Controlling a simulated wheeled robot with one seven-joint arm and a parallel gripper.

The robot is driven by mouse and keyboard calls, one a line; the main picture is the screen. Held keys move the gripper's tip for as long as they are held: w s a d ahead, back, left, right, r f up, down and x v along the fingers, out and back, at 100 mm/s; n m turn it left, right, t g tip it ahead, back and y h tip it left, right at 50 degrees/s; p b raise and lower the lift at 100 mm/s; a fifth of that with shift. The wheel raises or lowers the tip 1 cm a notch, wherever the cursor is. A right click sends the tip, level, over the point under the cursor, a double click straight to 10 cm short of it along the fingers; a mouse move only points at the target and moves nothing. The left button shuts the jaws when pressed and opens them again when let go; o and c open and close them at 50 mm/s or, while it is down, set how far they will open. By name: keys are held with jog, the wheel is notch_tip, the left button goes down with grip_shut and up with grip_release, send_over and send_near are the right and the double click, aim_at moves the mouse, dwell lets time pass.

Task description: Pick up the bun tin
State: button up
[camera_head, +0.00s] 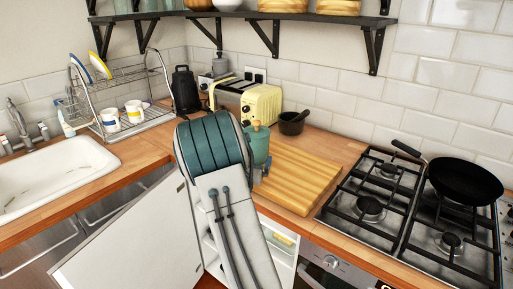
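I cannot pick out a bun tin for certain in the head view. My grey and teal arm rises through the middle and hides part of the counter and of the open cabinet below. My gripper does not show. A teal upright shape with a small brown top (259,146) stands at the arm's right edge; I cannot tell what it is.
A wooden board (299,181) lies on the counter (334,146), with a dark mortar (291,123) and yellow toaster (262,105) behind. A black pan (465,181) sits on the hob at right. A dish rack (133,84) and sink (52,177) are left. A white door (138,243) stands open below.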

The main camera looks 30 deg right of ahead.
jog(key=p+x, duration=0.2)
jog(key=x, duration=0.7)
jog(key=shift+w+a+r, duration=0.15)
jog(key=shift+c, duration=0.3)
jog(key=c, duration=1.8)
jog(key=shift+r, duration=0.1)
